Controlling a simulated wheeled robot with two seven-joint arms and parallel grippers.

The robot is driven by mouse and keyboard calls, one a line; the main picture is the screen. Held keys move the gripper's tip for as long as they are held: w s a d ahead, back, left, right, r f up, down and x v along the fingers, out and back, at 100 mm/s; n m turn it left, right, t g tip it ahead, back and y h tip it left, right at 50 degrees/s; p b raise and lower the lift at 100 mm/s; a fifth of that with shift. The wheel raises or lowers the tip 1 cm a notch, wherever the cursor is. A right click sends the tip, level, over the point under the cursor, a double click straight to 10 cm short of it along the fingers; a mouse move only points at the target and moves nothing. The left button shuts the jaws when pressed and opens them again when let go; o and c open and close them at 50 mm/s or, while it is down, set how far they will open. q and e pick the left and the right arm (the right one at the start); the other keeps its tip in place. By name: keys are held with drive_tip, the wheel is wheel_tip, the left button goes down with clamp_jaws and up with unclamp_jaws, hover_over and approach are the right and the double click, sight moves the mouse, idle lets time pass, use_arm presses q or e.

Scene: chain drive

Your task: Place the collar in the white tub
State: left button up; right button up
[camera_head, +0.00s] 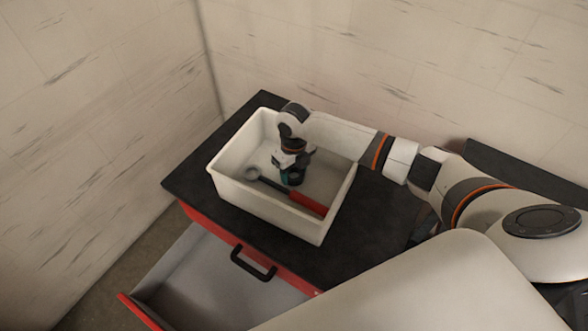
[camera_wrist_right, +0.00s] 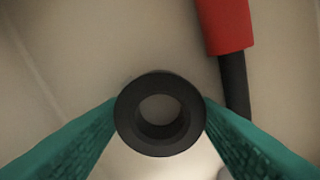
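The white tub (camera_head: 232,190) stands on the black top of a red cabinet. My right gripper (camera_head: 291,178) reaches down inside the tub. In the right wrist view the collar (camera_wrist_right: 128,119), a dark ring with a round hole, sits between the two teal fingers of my right gripper (camera_wrist_right: 160,115). Both fingers touch its sides, and it is over the tub's pale floor. I cannot tell whether the collar touches the floor. My left gripper is in neither view.
A wrench with a red handle (camera_head: 308,203) lies in the tub beside my right gripper; its red part (camera_wrist_right: 226,24) also shows in the right wrist view. Walls stand behind and left.

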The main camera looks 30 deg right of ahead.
drive_tip(key=shift+o, duration=0.4)
drive_tip(key=shift+r, duration=0.1)
wheel_tip(320, 180, up, 12)
drive_tip(key=b, duration=0.1)
drive_tip(key=shift+b, duration=0.3)
drive_tip(key=shift+r, duration=0.1)
